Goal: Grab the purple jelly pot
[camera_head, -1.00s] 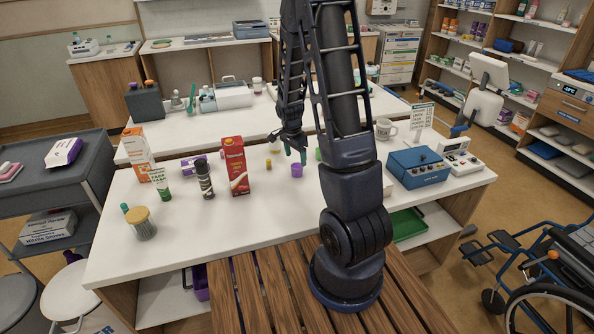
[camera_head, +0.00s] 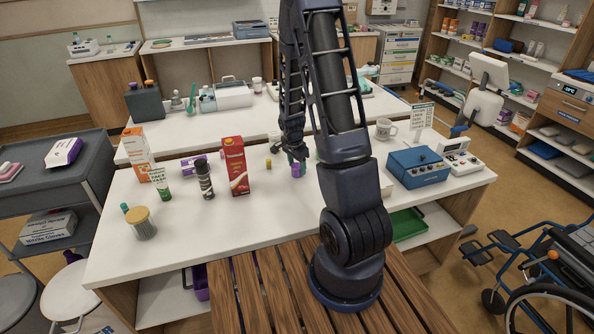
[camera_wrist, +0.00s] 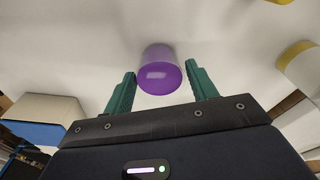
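The purple jelly pot (camera_head: 296,170) stands on the white table near its middle, to the right of the red carton. In the wrist view the pot (camera_wrist: 159,76) shows between the two green fingers. I cannot tell how deep the pot sits between the fingers.
A red carton (camera_head: 235,166) stands left of the pot, and a small yellow item (camera_head: 268,163) is nearer on its left. A white mug (camera_head: 385,129) and a blue box (camera_head: 418,167) are to the right.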

